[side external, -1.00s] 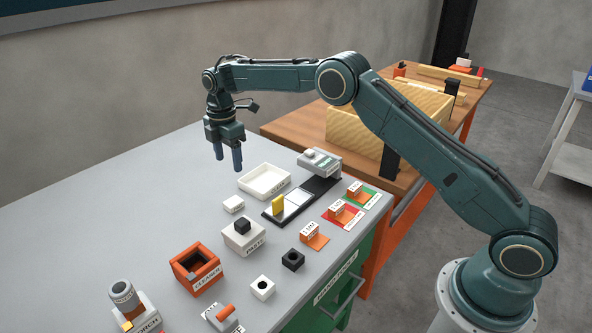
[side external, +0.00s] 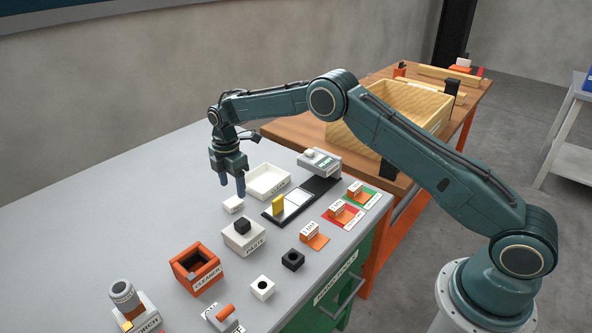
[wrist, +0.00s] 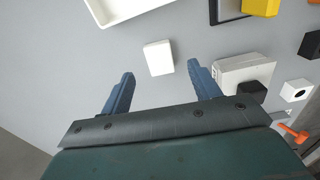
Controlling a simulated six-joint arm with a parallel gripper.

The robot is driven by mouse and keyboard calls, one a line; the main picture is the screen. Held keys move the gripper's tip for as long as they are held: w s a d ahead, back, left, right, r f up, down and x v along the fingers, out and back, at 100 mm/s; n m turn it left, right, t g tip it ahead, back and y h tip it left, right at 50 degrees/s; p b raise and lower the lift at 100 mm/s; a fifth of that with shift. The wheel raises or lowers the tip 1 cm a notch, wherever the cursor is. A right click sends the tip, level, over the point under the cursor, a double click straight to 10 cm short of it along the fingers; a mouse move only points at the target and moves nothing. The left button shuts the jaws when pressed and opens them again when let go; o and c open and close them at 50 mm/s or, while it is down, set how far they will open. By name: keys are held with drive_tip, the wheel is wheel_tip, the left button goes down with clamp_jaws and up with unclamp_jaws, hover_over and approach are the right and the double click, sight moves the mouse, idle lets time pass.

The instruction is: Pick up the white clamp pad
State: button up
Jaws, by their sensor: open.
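A small white block (side external: 233,205), which I take to be the white clamp pad, lies flat on the grey bench top. It also shows in the wrist view (wrist: 158,58), just beyond the fingertips and roughly centred between them. My gripper (side external: 232,191) points down just above the block. Its two blue fingers are apart and hold nothing; they also show in the wrist view (wrist: 160,72). The fingers partly cover the block's far side in the side view.
A white tray (side external: 265,194) stands just behind the block. A white box with a black knob (side external: 243,238) stands in front, and a yellow piece (side external: 278,204) stands upright to the right. An orange bin (side external: 208,283) is nearer the camera. The bench left of the block is clear.

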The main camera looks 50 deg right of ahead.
sight(233, 201)
drive_tip(key=shift+f, duration=0.1)
drive_tip(key=shift+a+f, duration=0.2)
drive_tip(key=shift+f, duration=2.3)
drive_tip(key=c, duration=1.1)
